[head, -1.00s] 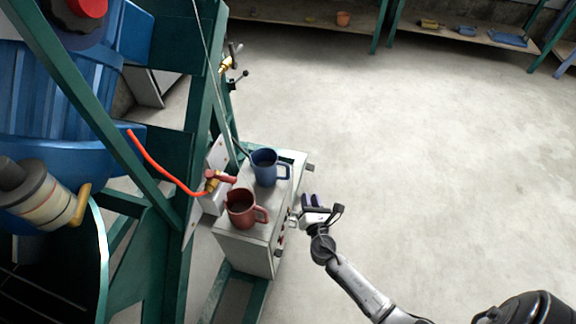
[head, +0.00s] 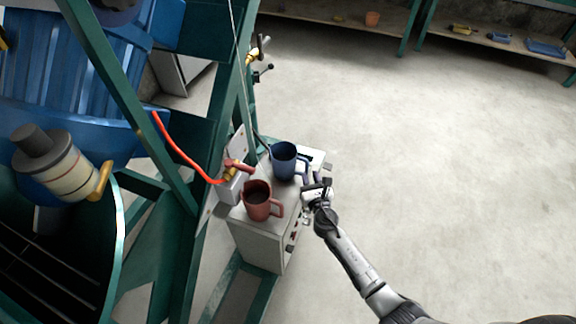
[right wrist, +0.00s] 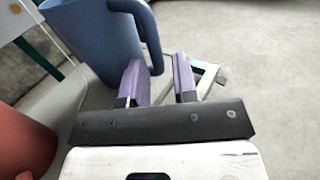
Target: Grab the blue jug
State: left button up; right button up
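The blue jug (head: 283,162) stands upright on top of the grey cabinet, its handle pointing right. In the right wrist view the blue jug (right wrist: 92,38) fills the upper left, and its handle curves down toward the space between my purple fingertips. My right gripper (head: 312,180) is at the cabinet's right edge, close beside the handle. The right wrist view shows the right gripper (right wrist: 160,80) open, with a clear gap between its fingers. Whether a finger touches the handle cannot be told. My left gripper is not in view.
A red jug (head: 257,202) stands on the cabinet (head: 256,243) just in front of the blue one. A brass valve with an orange hose (head: 182,155) and green frame posts are close on the left. The floor to the right is clear.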

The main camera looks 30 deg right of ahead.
aim_at(307, 171)
jog(key=shift+b+x, duration=0.9)
jog(key=shift+x, duration=1.8)
jog(key=shift+a, duration=0.1)
grip_shut()
jog(key=shift+w+r, duration=0.1)
jog(key=shift+r, duration=0.05)
